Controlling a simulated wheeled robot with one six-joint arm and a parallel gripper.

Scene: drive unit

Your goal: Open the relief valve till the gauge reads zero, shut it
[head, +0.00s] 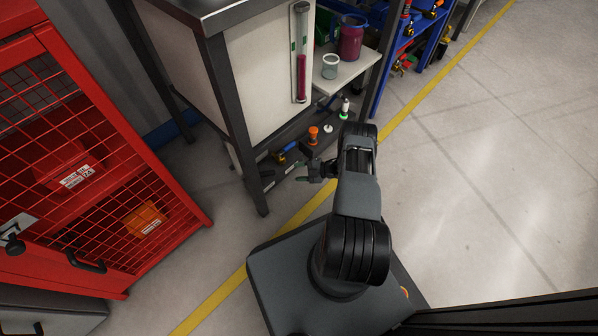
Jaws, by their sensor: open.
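A tall narrow gauge tube (301,52) is fixed upright on the pale side panel of a dark-framed cabinet, at the upper middle. Dark red fill stands in its lower part, up to about half height. I cannot make out a scale number. On the low shelf below is an orange knob-like part (313,131) on a dark body; I cannot tell whether it is the relief valve. My gripper (309,174) is open at the end of my arm, pointing left, just in front of that low shelf. It appears empty and apart from the shelf parts.
A red mesh cage (75,170) with a black handle stands at left. A white shelf (345,84) holds a grey cup (330,66) and a dark red container (351,37). A blue rack (405,45) is behind. Open floor (490,170) lies to the right.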

